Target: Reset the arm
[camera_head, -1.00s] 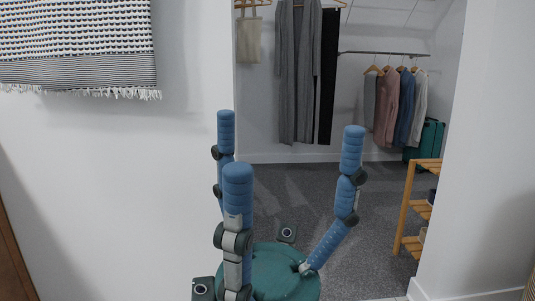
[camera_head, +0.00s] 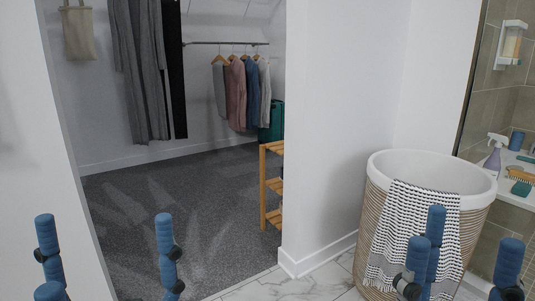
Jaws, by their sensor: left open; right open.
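My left gripper (camera_head: 105,248) is at the bottom left. Its three blue fingers point up and stand spread apart, with nothing between them. Its palm is below the frame. My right gripper (camera_head: 468,248) is at the bottom right, its three blue fingers also upright and apart. It shows in front of the woven basket and the patterned towel, and I see nothing held in it. Its palm is out of view too.
A woven basket (camera_head: 375,225) with a white rim and a patterned towel (camera_head: 400,215) stands at right, near a counter (camera_head: 513,187) with bottles. A doorway opens onto carpet (camera_head: 185,205), hanging clothes (camera_head: 237,90) and a wooden shelf (camera_head: 263,190). The carpet is clear.

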